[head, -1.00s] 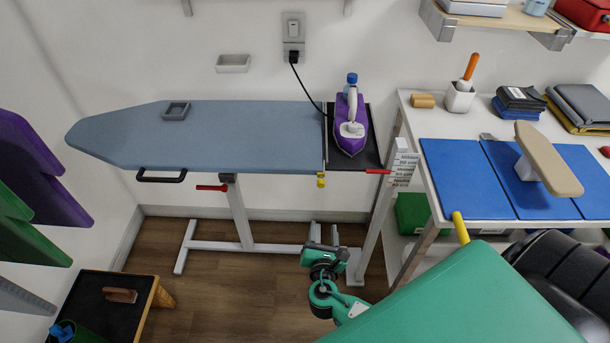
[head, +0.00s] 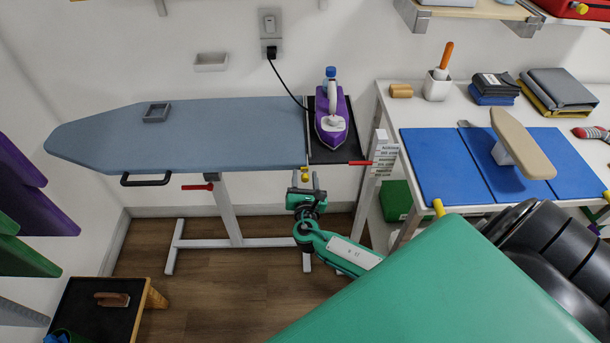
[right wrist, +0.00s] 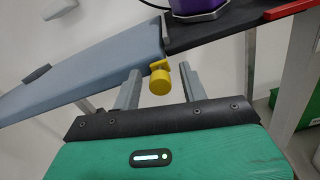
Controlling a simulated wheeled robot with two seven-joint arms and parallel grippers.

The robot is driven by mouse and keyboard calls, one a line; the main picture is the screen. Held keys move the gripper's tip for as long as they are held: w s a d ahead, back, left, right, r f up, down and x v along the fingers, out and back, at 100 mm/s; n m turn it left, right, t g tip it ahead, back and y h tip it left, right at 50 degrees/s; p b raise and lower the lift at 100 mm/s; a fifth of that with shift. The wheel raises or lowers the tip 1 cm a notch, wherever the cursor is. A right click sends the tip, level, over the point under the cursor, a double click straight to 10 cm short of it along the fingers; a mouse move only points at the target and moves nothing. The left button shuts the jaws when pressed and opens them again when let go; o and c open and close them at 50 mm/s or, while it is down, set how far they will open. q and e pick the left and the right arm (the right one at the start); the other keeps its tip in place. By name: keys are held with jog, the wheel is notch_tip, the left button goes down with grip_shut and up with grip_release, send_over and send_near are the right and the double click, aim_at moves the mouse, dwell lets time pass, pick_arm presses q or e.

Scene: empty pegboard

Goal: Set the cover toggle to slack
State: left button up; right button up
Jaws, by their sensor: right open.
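The cover toggle appears to be the small yellow knob (head: 305,174) at the right front corner of the blue ironing board (head: 220,135). In the right wrist view the yellow knob (right wrist: 160,80) shows as a round end with a small tab above it. My right gripper (head: 306,181) is just in front of and below the board's edge. Its two grey fingers (right wrist: 157,88) are open, and the knob appears between them in that view. I cannot tell whether they touch it. My left gripper is not in view.
A purple iron (head: 332,118) stands on the dark rest (head: 352,146) right of the board. Red levers (head: 197,187) and (head: 361,163) stick out below the board and at the rest. A white table (head: 390,105) with blue mats stands at right.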

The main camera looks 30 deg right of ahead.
aim_at(284, 169)
jog(key=shift+w+d, duration=0.2)
jog(key=shift+w, duration=0.05)
grip_shut()
jog(key=w+a, duration=0.2)
jog(key=a, duration=0.1)
jog(key=w+a+b, duration=0.1)
jog(key=a, duration=0.1)
jog(key=shift+w+a, duration=0.1)
jog(key=shift+a, duration=0.1)
grip_release()
